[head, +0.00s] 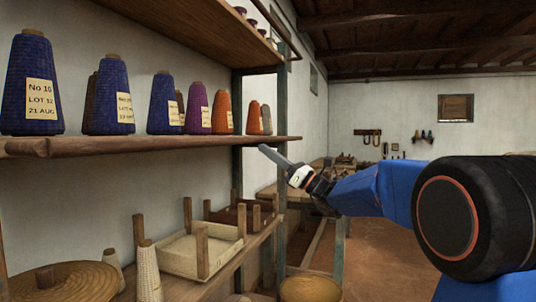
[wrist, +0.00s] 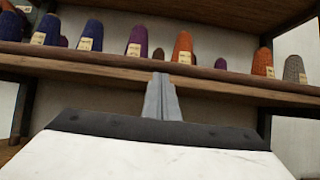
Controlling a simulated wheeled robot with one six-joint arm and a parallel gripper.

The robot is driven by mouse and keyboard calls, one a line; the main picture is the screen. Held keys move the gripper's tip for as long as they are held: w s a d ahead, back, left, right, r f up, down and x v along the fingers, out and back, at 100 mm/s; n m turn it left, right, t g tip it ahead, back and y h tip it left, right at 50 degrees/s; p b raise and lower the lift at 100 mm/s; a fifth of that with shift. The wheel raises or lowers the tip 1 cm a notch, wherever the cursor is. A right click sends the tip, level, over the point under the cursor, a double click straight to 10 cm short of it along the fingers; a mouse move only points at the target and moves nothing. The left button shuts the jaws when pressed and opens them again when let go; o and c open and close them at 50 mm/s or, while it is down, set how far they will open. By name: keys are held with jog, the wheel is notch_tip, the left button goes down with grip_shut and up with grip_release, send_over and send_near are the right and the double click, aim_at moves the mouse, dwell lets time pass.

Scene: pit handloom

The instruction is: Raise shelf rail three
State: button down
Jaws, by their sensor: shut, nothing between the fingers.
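A wooden rail (head: 100,147) runs along the front edge of the middle shelf, which bears cones of yarn. It crosses the wrist view as a long brown bar (wrist: 90,60). No number shows on it, so I cannot tell which rail is three. My gripper (head: 266,152) is shut and empty, its fingers pointing up and left near the right end of this shelf.
Blue, purple and orange yarn cones (head: 163,103) stand close behind the rail. A dark upright post (head: 281,105) stands by the shelf's right end. The lower shelf (head: 262,236) holds a pale tray (head: 183,250) with posts and a round woven lid (head: 85,285). Open floor shows at right.

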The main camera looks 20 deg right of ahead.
jog(key=shift+d+r+h, duration=0.1)
jog(key=shift+r+h, duration=0.2)
